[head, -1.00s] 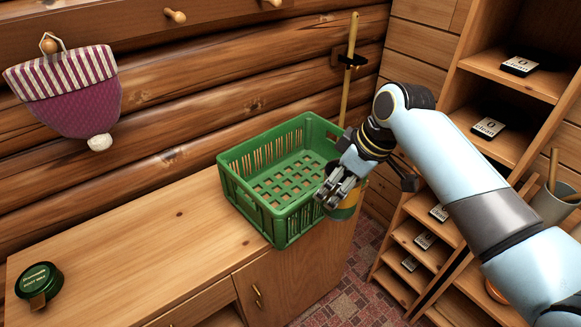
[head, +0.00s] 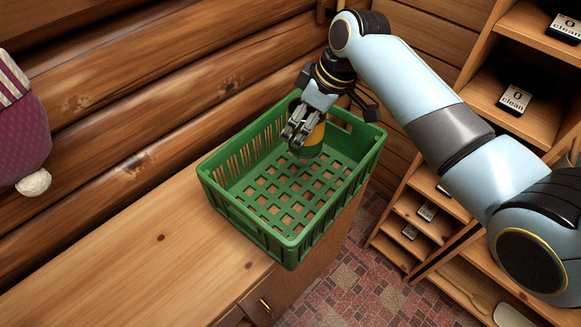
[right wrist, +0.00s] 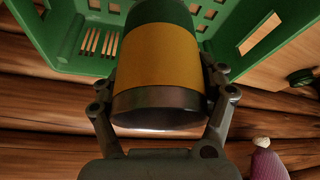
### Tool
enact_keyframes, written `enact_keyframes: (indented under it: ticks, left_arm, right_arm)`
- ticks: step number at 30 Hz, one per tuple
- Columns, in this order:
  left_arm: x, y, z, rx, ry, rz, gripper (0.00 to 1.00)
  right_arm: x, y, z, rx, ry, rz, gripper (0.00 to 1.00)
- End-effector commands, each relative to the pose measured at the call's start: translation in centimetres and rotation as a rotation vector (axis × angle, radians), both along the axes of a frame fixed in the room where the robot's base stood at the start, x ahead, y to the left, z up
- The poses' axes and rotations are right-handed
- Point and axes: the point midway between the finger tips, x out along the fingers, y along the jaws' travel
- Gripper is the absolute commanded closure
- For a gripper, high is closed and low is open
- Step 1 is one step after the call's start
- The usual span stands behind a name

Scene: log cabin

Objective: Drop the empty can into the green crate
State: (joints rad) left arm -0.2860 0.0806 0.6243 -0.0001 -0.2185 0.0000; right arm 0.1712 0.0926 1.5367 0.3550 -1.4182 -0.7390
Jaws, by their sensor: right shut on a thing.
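The green crate (head: 262,205) stands on the wooden cabinet top, with an open top and a lattice floor. The can (head: 312,138), with a yellow-orange band and a green end, is in my right gripper (head: 300,133), over the back part of the crate. The right gripper is shut on the can. In the right wrist view the can (right wrist: 158,60) sits between the two fingers, with the crate wall (right wrist: 65,40) beyond it. The fingers hide part of the can in the head view. My left gripper is not in view.
The wooden counter (head: 130,250) is clear left of the crate. A log wall (head: 150,100) runs behind it. Shelves with label cards (head: 514,98) stand at the right. A purple hat (head: 20,125) hangs at the left. A patterned rug (head: 345,265) lies below.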

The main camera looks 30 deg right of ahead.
Motion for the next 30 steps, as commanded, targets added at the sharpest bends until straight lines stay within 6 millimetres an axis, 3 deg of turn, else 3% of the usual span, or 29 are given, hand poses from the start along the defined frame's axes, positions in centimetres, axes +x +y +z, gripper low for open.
enact_keyframes:
  ticks: [3,7,13,18,23,24,30]
  left_arm:
    - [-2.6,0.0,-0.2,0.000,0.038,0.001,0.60]
    - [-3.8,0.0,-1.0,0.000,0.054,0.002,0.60]
    - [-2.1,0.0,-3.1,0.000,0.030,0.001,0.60]
    - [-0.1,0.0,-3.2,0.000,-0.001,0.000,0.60]
    - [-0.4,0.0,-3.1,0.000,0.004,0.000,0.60]
    - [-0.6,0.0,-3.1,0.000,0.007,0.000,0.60]
    - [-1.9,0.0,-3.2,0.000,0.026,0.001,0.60]
  right_arm:
    - [0.0,0.0,-1.1,0.000,0.002,-0.001,0.60]
    - [0.0,0.0,-3.0,0.000,0.001,0.000,0.60]
    - [0.0,0.0,-5.2,0.000,-0.002,0.001,0.60]
    - [0.0,0.0,-5.4,0.000,-0.002,0.001,0.60]
    - [0.0,0.0,-5.2,-0.001,-0.002,0.000,0.60]
    - [0.0,0.0,-5.2,-0.001,-0.002,0.000,0.23]
    - [0.0,0.0,-5.2,-0.001,-0.002,0.000,0.00]
